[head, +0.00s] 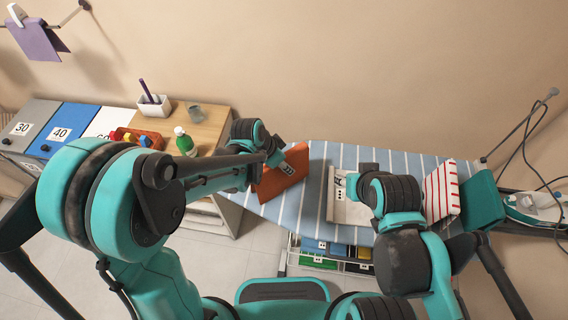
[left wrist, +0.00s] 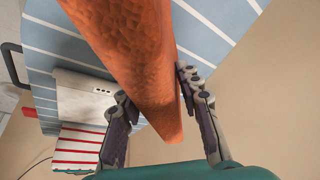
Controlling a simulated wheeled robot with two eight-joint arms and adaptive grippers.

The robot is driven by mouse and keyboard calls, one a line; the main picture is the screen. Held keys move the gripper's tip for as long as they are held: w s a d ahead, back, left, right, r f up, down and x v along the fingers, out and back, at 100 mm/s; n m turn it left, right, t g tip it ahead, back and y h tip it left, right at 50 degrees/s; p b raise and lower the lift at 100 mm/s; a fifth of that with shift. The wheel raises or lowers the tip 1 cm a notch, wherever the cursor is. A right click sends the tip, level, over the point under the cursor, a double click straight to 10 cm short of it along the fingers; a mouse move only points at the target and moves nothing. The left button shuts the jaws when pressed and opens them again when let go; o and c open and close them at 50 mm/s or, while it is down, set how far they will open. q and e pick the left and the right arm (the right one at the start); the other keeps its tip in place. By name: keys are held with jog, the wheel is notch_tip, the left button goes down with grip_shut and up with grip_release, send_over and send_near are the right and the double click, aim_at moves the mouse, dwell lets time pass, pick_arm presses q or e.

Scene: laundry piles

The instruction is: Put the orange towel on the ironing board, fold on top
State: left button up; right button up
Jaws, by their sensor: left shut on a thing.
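The orange towel (head: 280,178) is a folded slab at the left end of the blue-and-white striped ironing board (head: 415,162). My left gripper (head: 278,154) is shut on it by its upper edge. In the left wrist view the towel (left wrist: 135,45) stands edge-on between the two fingers (left wrist: 158,98), tilted. I cannot tell whether its lower edge touches the board.
A red-striped white towel (head: 441,191) and a teal one (head: 481,203) are at the board's right, near an iron (head: 537,205). A wooden-topped cabinet (head: 205,130) with bottles stands at the left. The board between the orange and white towels is bare.

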pick_arm(q)
jog(key=shift+f, duration=0.2)
jog(key=o, duration=1.2)
jog(key=shift+r, duration=0.1)
jog(key=shift+r, duration=0.1)
jog(key=p+v, duration=0.3)
jog(key=v, duration=0.9)
jog(key=shift+p, duration=0.3)
jog(key=s+a+r+n+t+y, duration=0.1)
jog(key=s+a+r+n, duration=0.1)
jog(key=a, duration=0.3)
jog(key=s+a+r+n+t+y, duration=0.1)
jog(key=s+a+n+t, duration=0.1)
jog(key=s+a+n, duration=0.3)
jog(key=s+a+r+n+t+y, duration=0.1)
jog(key=s+a+r+n+y, duration=0.1)
jog(key=s+a+n, duration=0.1)
jog(key=shift+s+a+r+n+t, duration=0.15)
jog(key=shift+a+n, duration=0.15)
jog(key=shift+a, duration=0.35)
jog(key=shift+s+a+r+n+t, duration=0.15)
jog(key=shift+a+n, duration=0.15)
jog(key=shift+a, duration=0.3)
